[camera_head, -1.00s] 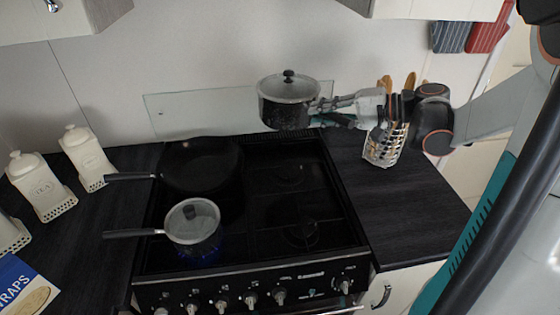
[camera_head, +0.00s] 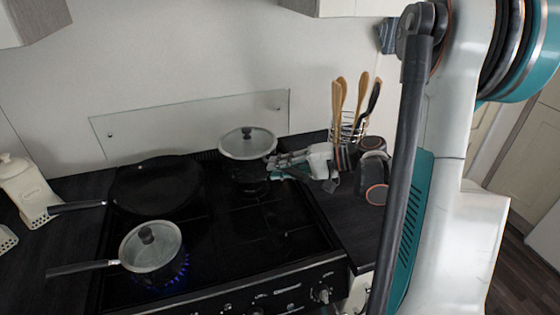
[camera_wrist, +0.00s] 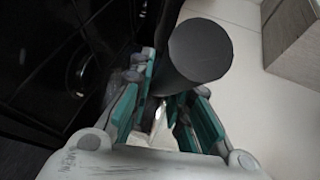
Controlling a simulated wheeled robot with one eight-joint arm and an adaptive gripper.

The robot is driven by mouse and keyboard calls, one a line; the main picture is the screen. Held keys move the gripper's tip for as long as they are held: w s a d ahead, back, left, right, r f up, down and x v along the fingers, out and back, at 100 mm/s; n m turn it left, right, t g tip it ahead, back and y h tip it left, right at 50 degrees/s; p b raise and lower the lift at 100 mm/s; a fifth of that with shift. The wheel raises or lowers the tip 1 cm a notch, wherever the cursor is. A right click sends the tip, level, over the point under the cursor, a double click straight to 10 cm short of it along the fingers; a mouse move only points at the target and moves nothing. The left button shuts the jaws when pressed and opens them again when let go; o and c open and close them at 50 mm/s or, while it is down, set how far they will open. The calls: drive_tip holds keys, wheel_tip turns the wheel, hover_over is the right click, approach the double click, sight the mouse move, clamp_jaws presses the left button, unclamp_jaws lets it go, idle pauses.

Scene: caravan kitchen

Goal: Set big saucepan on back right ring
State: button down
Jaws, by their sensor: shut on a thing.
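The big saucepan (camera_head: 243,171) is black with a glass lid (camera_head: 247,143). In the head view it is upright over the back right of the hob (camera_head: 225,228), hiding the ring there. I cannot tell whether its base touches the ring or hangs just above it. My gripper (camera_head: 279,162) comes in from the right and is shut on the saucepan's handle. In the wrist view, my gripper's teal fingers (camera_wrist: 166,108) are around a dark round-ended handle (camera_wrist: 200,52). The saucepan's body is not clear there.
A small saucepan (camera_head: 150,256) stands on the lit front left ring. A frying pan (camera_head: 157,187) stands behind it. The front right ring (camera_head: 279,224) is bare. A utensil rack (camera_head: 347,128) is behind my gripper, and a glass panel (camera_head: 190,120) lines the back wall.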

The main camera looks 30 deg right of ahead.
drive_tip(key=shift+f+b, duration=0.8)
drive_tip(key=shift+f, duration=1.45)
drive_tip(key=c, duration=1.5)
unclamp_jaws()
drive_tip(key=p+v, duration=0.3)
drive_tip(key=v, duration=0.9)
